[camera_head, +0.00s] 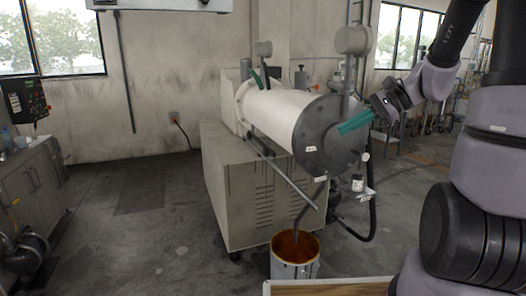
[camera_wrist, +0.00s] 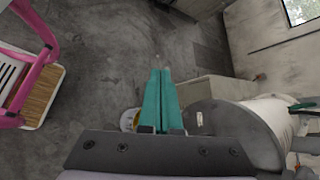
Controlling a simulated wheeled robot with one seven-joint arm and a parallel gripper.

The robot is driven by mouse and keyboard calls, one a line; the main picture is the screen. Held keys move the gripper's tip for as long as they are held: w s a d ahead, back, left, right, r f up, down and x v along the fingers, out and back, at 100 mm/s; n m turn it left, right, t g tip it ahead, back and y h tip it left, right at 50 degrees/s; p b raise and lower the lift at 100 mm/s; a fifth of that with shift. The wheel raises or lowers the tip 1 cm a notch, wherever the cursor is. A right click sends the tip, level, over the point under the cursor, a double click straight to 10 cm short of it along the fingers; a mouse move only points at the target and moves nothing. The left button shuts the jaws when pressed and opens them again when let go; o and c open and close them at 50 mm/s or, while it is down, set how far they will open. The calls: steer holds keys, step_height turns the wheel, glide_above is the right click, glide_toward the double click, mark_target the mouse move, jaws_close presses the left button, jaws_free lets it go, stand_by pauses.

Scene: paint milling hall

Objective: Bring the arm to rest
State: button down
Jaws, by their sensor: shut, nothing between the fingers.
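My gripper (camera_head: 355,122) has teal fingers that are shut with nothing between them. In the head view it is at the upper right, in front of the dark round end plate of the mill cylinder (camera_head: 270,112). I cannot tell whether it touches the plate. My arm reaches in from the right edge, bent at the elbow. In the wrist view the closed fingers (camera_wrist: 161,100) point away over the grey floor, and the mill cylinder (camera_wrist: 258,128) lies to their right.
A bucket with orange-brown contents (camera_head: 295,258) stands on the floor below the mill. A grey cabinet (camera_head: 35,185) is at the left. A pink frame (camera_wrist: 35,62) with a wooden board shows at the wrist view's left. Open floor (camera_head: 135,215) lies left of the mill.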

steer(key=s+d+r+n+t+h, duration=0.1)
steer(key=s+r+n+t+h, duration=0.1)
steer(key=s+r+n+h, duration=0.2)
steer(key=s+r+n+t+h, duration=0.2)
steer(key=s+r+n+h, duration=0.2)
steer(key=s, duration=0.6)
steer(key=shift+s+d+r+n+h, duration=0.15)
steer(key=shift+d+r+n+h, duration=0.25)
steer(key=shift+r, duration=0.55)
